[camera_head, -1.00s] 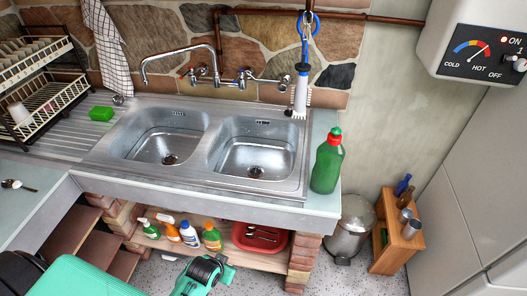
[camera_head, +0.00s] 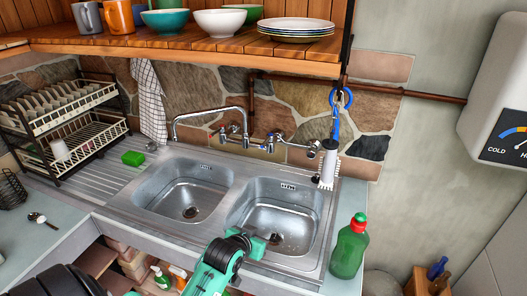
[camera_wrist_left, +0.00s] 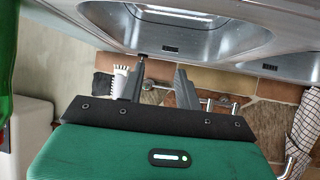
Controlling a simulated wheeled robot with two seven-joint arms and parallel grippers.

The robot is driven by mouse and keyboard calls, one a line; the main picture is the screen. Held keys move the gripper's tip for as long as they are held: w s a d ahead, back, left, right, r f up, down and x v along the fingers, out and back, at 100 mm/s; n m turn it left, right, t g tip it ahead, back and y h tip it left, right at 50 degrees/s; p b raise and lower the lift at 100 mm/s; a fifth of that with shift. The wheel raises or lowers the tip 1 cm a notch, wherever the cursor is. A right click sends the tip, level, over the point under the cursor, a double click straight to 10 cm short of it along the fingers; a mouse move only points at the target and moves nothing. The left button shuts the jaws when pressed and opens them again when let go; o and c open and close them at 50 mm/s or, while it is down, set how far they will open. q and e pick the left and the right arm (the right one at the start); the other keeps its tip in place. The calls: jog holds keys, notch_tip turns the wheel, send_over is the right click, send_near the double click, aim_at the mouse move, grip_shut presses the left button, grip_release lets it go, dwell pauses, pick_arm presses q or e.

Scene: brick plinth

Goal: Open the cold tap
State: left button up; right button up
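The wall-mounted mixer tap (camera_head: 235,135) has a long curved chrome spout over the double sink. A small red mark shows at its left valve and a small blue mark at its right valve (camera_head: 247,141), apparently the cold tap. Whether it is turned is too small to tell. My left gripper (camera_head: 258,246) is in front of the right basin, well short of the tap; its fingers are not clear there. In the left wrist view my left gripper (camera_wrist_left: 161,65) has its fingers apart with nothing held. Chrome tap parts (camera_wrist_left: 222,106) show beyond it. My right gripper is not in view.
A white brush (camera_head: 328,165) hangs right of the taps. A green bottle (camera_head: 349,247) stands on the right worktop. A wooden shelf (camera_head: 200,42) with bowls and plates overhangs the sink. A dish rack (camera_head: 62,130) stands left. The basins are empty.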

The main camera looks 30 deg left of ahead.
pick_arm(q)
jog(key=w+a+r+n+t+y, duration=0.1)
jog(key=w+a+r+t, duration=0.2)
jog(key=w+a+r, duration=0.25)
jog(key=n+t+y, duration=0.3)
send_near(263, 145)
jog(key=shift+f+p+x, duration=0.15)
jog(key=shift+p+x, duration=0.95)
jog(key=shift+x, duration=1.45)
jog(key=shift+f+p+x, duration=0.15)
jog(key=shift+p+x, duration=0.9)
jog(key=shift+x, duration=1.5)
jog(key=shift+a, duration=0.1)
grip_shut()
